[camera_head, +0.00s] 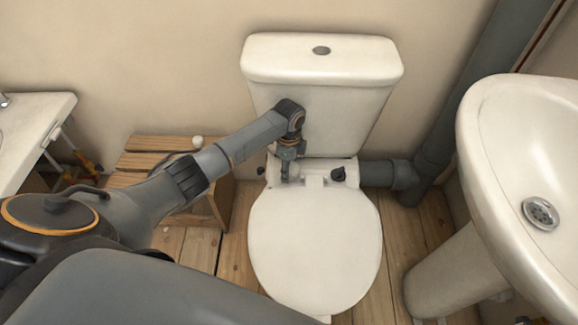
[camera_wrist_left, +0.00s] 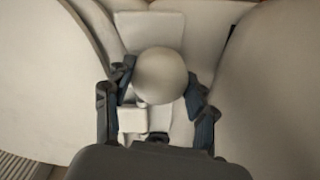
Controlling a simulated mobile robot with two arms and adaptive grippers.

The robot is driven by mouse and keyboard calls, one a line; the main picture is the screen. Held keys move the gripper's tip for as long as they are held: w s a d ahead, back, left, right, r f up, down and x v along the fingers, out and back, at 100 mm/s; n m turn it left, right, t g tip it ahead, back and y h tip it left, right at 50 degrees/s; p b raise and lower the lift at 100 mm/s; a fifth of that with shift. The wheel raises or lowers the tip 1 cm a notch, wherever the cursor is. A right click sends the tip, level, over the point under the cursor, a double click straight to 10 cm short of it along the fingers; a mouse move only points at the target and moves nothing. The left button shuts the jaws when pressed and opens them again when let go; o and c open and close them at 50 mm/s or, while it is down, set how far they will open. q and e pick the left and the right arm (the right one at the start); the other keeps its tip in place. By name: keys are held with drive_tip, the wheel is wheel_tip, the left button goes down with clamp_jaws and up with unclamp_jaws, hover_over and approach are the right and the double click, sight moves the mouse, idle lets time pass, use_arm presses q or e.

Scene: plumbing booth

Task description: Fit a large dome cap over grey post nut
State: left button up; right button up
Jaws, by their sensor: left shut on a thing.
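My left gripper (camera_head: 290,174) reaches down to the left hinge area at the back of the toilet seat. In the left wrist view, a pale round dome cap (camera_wrist_left: 160,75) sits between its two dark fingers, and the gripper (camera_wrist_left: 162,100) is shut on it. A dark grey nut-like piece (camera_head: 338,174) stands uncovered at the right hinge. What lies under the held cap is hidden, so I cannot tell whether it touches a post nut. My right gripper is not in view.
A small whitish cap (camera_head: 197,142) rests on the slatted wooden stool (camera_head: 150,143) at left. The cistern (camera_head: 322,62) rises close behind the gripper. The closed toilet lid (camera_head: 315,245) lies in front. A grey pipe (camera_head: 378,174) and a basin (camera_head: 505,150) stand at right.

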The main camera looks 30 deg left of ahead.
use_arm(q)
drive_tip(key=shift+s+f, duration=0.2)
drive_tip(key=shift+f, duration=0.1)
drive_tip(key=o, duration=1.2)
drive_tip(key=shift+w, duration=0.1)
drive_tip(key=shift+o, duration=0.2)
drive_tip(key=shift+r, duration=0.2)
drive_tip(key=shift+w+r, duration=0.1)
drive_tip(key=shift+r, duration=0.3)
wheel_tip(320, 180, up, 6)
drive_tip(key=shift+r, duration=0.25)
drive_tip(key=shift+s+f, duration=0.1)
drive_tip(key=shift+s, duration=0.1)
